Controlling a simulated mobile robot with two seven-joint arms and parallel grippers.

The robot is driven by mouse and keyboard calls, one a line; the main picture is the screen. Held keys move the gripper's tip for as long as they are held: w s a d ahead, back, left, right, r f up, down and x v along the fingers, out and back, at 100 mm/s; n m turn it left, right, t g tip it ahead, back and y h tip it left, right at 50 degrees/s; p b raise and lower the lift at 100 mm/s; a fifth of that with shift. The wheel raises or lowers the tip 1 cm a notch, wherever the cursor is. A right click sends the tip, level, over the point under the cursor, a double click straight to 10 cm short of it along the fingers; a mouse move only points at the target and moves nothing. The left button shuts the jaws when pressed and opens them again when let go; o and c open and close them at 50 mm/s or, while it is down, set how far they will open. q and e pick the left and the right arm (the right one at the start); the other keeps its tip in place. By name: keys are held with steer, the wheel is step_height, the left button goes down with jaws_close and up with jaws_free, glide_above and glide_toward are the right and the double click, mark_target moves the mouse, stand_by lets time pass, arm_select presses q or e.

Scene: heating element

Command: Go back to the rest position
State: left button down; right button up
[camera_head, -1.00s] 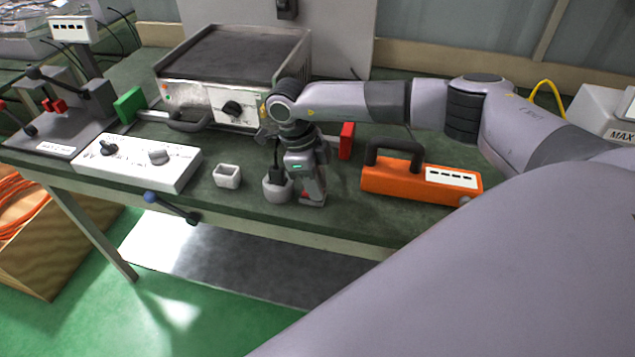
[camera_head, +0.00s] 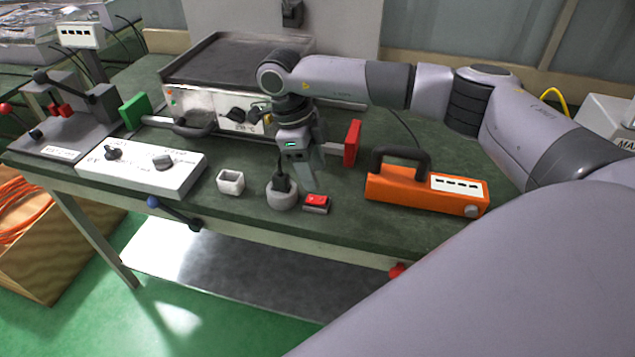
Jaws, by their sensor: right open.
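My right gripper (camera_head: 297,182) is above the green table (camera_head: 240,208), pointing down, with its fingers apart and nothing seen between them. Just in front of it stands a small round grey holder (camera_head: 282,198) with a black plug-like piece (camera_head: 281,181) upright in it. Beside that, to the right, a small block with a red top (camera_head: 317,202) sits on the table. A white square cup (camera_head: 230,181) stands to the left. My left gripper is not in view.
A hot plate (camera_head: 235,62) stands behind the gripper. A white control box (camera_head: 142,166) is at the left, and an orange handled device (camera_head: 425,187) at the right. A red plate (camera_head: 352,143) stands upright near my right wrist. A blue-knobbed lever (camera_head: 175,212) sticks out at the table's front.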

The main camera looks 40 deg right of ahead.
steer(key=shift+w+r, duration=0.1)
steer(key=shift+r, duration=0.45)
steer(key=shift+a, duration=0.1)
